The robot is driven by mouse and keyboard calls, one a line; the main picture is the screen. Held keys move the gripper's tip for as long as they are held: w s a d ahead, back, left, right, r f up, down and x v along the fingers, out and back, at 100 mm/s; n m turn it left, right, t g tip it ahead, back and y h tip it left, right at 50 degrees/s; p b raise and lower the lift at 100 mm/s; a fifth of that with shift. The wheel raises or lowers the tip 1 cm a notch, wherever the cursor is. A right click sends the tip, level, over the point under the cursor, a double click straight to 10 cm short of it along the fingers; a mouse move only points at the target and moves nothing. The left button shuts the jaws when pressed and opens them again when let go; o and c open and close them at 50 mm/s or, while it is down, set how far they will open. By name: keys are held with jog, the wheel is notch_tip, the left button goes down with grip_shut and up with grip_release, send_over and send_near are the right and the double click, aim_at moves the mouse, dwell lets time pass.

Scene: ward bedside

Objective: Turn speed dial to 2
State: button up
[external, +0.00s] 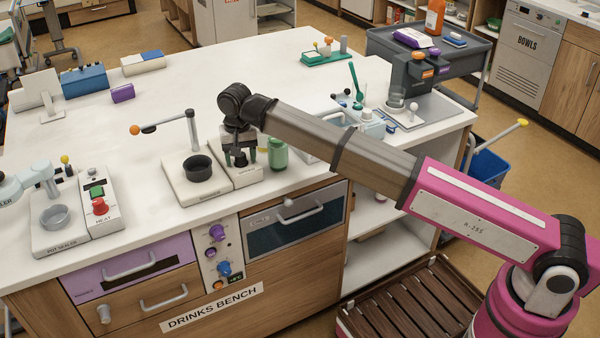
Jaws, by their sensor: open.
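My gripper (240,155) points down over the right part of a white two-part device (190,184) on the bench top. It is open, and I see nothing held in it. The arm's wrist hides part of that device, so any dial under the gripper cannot be made out. The device's left part has a dark round cup and an arm with an orange knob (134,130). On a panel in the bench front are a purple dial (217,232) and a blue dial (224,268). Their markings are too small to read, and I cannot tell which dial is for speed.
A green jar (277,154) stands close to the right of my gripper. A pot sealer (58,225) and a heat box with a red button (100,207) stand at the left. A grey machine (408,85) stands at the right. The bench's back middle is clear.

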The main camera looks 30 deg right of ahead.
notch_tip(320, 180, up, 11)
dwell(0.5)
jog(key=shift+d+f, duration=0.1)
